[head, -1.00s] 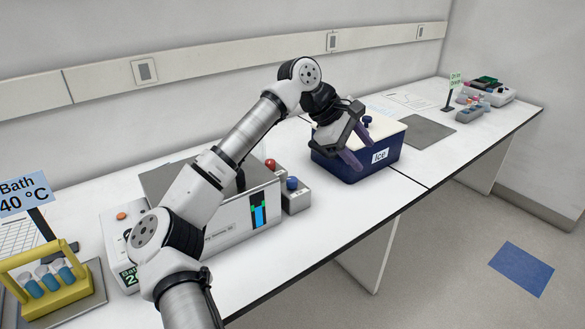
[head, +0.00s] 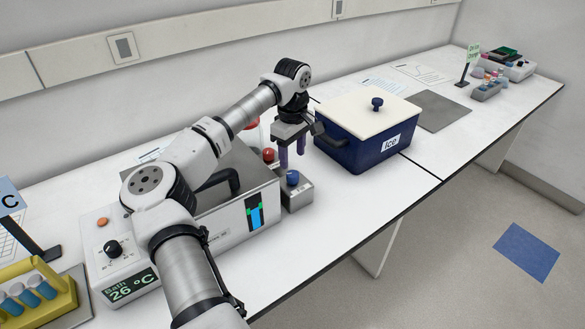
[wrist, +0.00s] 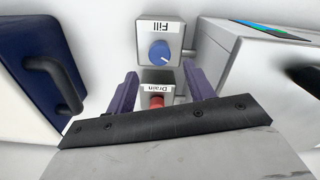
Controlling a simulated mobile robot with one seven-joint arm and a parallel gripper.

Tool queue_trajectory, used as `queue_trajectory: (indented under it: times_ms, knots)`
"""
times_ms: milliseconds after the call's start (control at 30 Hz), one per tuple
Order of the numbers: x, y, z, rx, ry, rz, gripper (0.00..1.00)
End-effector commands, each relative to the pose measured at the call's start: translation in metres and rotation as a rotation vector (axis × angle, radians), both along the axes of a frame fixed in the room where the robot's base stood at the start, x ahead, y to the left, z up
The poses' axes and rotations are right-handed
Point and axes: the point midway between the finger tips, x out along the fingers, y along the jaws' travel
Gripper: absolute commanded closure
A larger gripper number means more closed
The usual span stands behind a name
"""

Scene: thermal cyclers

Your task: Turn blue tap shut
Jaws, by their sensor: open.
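The blue tap (head: 292,177) is a round knob on a small grey block at the right end of the water bath. In the wrist view the blue tap (wrist: 160,51) sits beside the label "Fill", with a pale mark on its face. The red tap (head: 269,155) stands just behind it; in the wrist view it (wrist: 157,100) is partly hidden by my gripper, beside the label "Drain". My gripper (head: 292,162) points down, open and empty, above and slightly behind the blue tap. In the wrist view its purple fingers (wrist: 158,85) stand apart, either side of the red tap.
The water bath (head: 240,225) stands left of the taps, its display reading 26 °C. A blue ice box (head: 365,150) with a white lid stands close on the right. A yellow tube rack (head: 62,298) is at the front left. Bare bench lies in front of the taps.

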Motion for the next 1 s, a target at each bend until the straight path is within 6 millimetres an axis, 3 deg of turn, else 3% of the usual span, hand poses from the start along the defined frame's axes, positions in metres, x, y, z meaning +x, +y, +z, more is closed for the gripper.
queue_trajectory:
  times_ms: [200, 333, 767, 1000]
  knots:
    - [-0.001, -0.001, -0.041, -0.003, 0.003, 0.0, 0.47]
    - [-0.001, 0.0, -0.057, -0.002, 0.003, 0.001, 0.47]
    - [0.0, 0.0, -0.068, -0.001, -0.001, 0.0, 0.47]
    - [0.0, 0.0, -0.067, -0.001, -0.001, 0.0, 0.79]
